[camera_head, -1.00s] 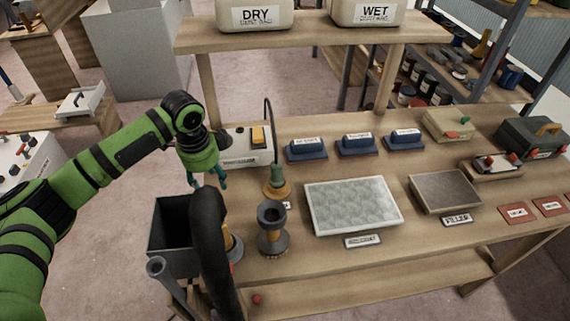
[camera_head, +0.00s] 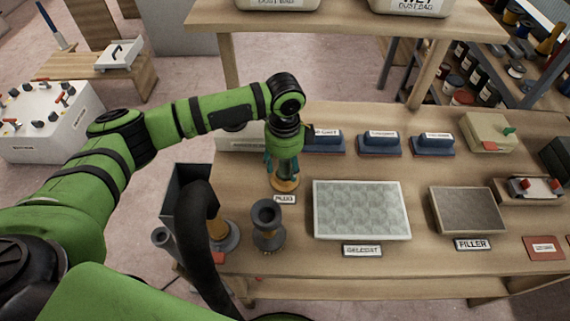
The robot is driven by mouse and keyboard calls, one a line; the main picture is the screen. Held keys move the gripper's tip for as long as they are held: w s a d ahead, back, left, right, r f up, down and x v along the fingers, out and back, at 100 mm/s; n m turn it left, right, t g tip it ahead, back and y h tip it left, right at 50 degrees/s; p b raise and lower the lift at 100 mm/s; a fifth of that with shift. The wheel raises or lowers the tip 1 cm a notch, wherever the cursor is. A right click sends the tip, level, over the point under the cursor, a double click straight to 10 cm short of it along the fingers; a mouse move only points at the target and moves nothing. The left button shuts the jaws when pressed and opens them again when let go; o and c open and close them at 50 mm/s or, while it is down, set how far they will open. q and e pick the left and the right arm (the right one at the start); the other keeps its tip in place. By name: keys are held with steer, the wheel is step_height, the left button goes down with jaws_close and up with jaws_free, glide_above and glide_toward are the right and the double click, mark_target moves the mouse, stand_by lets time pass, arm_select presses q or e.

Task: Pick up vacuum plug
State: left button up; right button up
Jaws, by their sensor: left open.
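The vacuum plug stands at the back left of the bench, behind the label reading PLUG (camera_head: 285,199). Only its round yellow-brown base (camera_head: 285,185) shows clearly; its upper part is hidden by my gripper. My left gripper (camera_head: 282,165) points down directly over the plug, with its teal fingers low beside it. It is open. I cannot tell whether the fingers touch the plug. My right gripper is not in view.
A dark funnel-shaped stand (camera_head: 267,225) is just in front of the plug. A black hose (camera_head: 197,235) and an open dark bin (camera_head: 183,185) are at left. A pale panel (camera_head: 362,210) lies to the right. Blue sanding blocks (camera_head: 378,143) stand behind, below a raised shelf (camera_head: 330,27).

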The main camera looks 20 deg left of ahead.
arm_select(q)
steer(key=shift+c, duration=0.4)
jaws_close()
step_height(320, 180, up, 9)
steer(key=shift+f+b, duration=0.1)
steer(key=shift+b, duration=0.9)
steer(key=shift+r, duration=0.65)
steer(key=shift+p, duration=0.65)
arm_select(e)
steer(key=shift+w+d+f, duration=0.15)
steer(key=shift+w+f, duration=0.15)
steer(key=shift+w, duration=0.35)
